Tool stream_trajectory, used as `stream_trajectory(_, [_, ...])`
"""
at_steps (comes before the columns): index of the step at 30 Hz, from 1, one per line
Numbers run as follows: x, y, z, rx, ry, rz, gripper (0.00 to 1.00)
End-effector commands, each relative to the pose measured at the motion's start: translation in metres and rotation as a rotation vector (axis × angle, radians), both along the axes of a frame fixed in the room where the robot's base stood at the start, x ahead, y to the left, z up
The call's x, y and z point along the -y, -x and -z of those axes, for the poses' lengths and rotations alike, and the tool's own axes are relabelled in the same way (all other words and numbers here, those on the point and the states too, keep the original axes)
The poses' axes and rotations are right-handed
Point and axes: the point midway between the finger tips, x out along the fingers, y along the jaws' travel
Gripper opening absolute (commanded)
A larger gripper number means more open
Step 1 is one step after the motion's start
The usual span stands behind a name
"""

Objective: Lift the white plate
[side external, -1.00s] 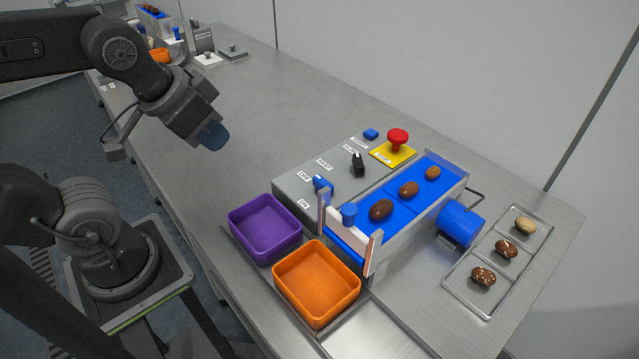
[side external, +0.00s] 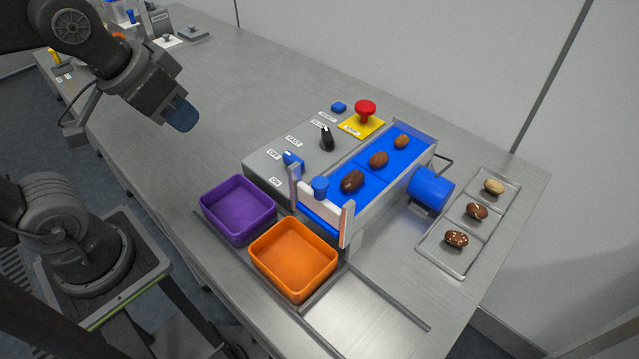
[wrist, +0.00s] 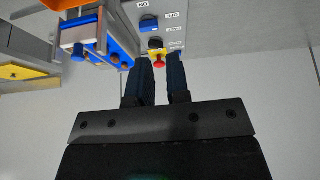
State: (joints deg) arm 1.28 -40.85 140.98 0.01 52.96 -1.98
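The white plate (side external: 324,211) stands upright across the near end of the blue conveyor belt, between two posts. The belt unit also shows upside down at the upper left of the wrist view, with the plate (wrist: 81,33) partly visible. My gripper (side external: 182,115), with dark blue fingers, hangs above the bench, left of the control box and well apart from the plate. In the wrist view my gripper (wrist: 158,62) has a gap between its fingers, and nothing is held there.
Three brown dates lie on the belt (side external: 411,143). A purple bin (side external: 238,232) and an orange bin (side external: 292,282) sit by its near end. A control box (side external: 262,172) with knobs and a red button (side external: 365,108) stands alongside. A sectioned tray (side external: 432,248) holds three dates at right.

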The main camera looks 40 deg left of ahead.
Motion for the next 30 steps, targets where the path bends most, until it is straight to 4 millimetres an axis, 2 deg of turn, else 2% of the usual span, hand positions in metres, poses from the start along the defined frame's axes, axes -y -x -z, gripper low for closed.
stream_trajectory(1, [0.006,-0.007,-0.006,-0.023,0.013,-0.001,0.21])
stream_trajectory(5, [0.031,-0.030,-0.026,-0.118,0.058,-0.031,0.34])
stream_trajectory(11, [0.091,-0.069,-0.048,-0.296,0.090,-0.113,0.52])
stream_trajectory(15, [0.135,-0.087,-0.051,-0.392,0.077,-0.174,0.52])
stream_trajectory(18, [0.158,-0.094,-0.050,-0.436,0.063,-0.210,0.52])
stream_trajectory(23, [0.176,-0.097,-0.048,-0.468,0.048,-0.241,0.52])
stream_trajectory(26, [0.178,-0.097,-0.043,-0.472,0.045,-0.247,0.52])
stream_trajectory(30, [0.177,-0.097,-0.026,-0.472,0.045,-0.247,0.52])
